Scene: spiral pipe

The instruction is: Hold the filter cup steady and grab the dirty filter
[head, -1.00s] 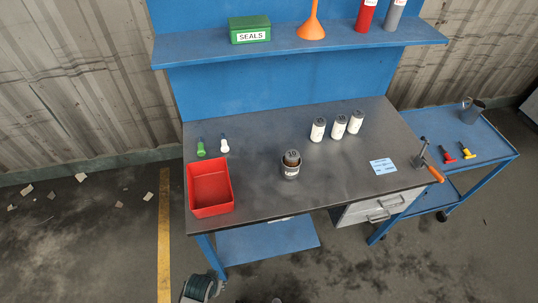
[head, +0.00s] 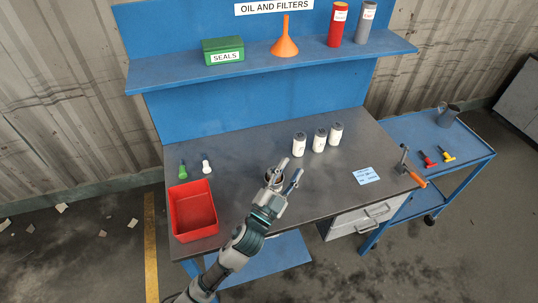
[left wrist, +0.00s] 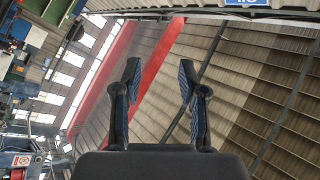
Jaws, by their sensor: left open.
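My left gripper (head: 291,170) is over the workbench in the head view, its two fingers apart and empty. It also shows open in the left wrist view (left wrist: 160,70), with nothing between the fingers. The filter cup with the dark dirty filter (head: 270,175) is at the middle of the bench, mostly hidden by my left gripper; I cannot tell whether they touch. My right gripper is in neither view.
The metal workbench (head: 365,205) carries a red bin (head: 193,210) at left, several white canisters at the back, and a blue-white card (head: 366,175) at right. A clamp with an orange handle (head: 414,180) sits at the right edge. The wrist camera faces walls and roof.

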